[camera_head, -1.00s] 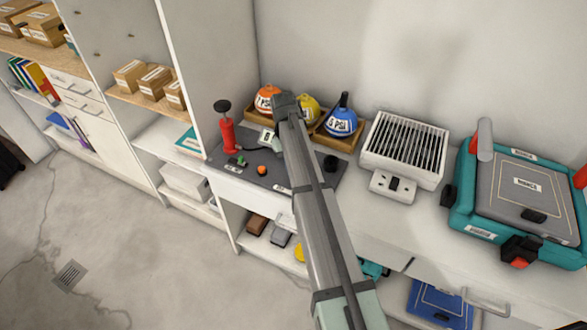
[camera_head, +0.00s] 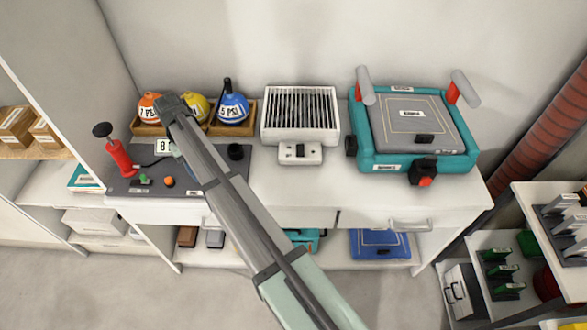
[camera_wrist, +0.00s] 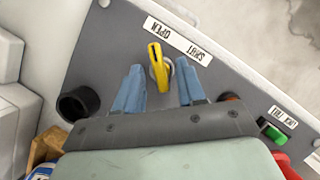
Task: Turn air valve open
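The air valve's yellow handle (camera_wrist: 156,66) stands on a dark grey panel (camera_wrist: 100,45) in the wrist view. Its free end points toward the label strip. The OPEN label (camera_wrist: 160,28) and the SHUT label (camera_wrist: 194,49) read upside down there. My gripper (camera_wrist: 157,88) is open, with one blue finger on each side of the handle and a visible gap to each. I cannot tell how deep the fingertips reach. In the head view my arm covers the valve, and the panel (camera_head: 125,186) shows around it.
A red pump (camera_head: 119,155) stands left of the arm, with a green switch (camera_head: 144,180) and an orange knob (camera_head: 168,182) near it. PSI-labelled balls, including a blue one (camera_head: 232,107), sit behind in trays. A vented white box (camera_head: 300,115) and a teal case (camera_head: 412,130) stand to the right.

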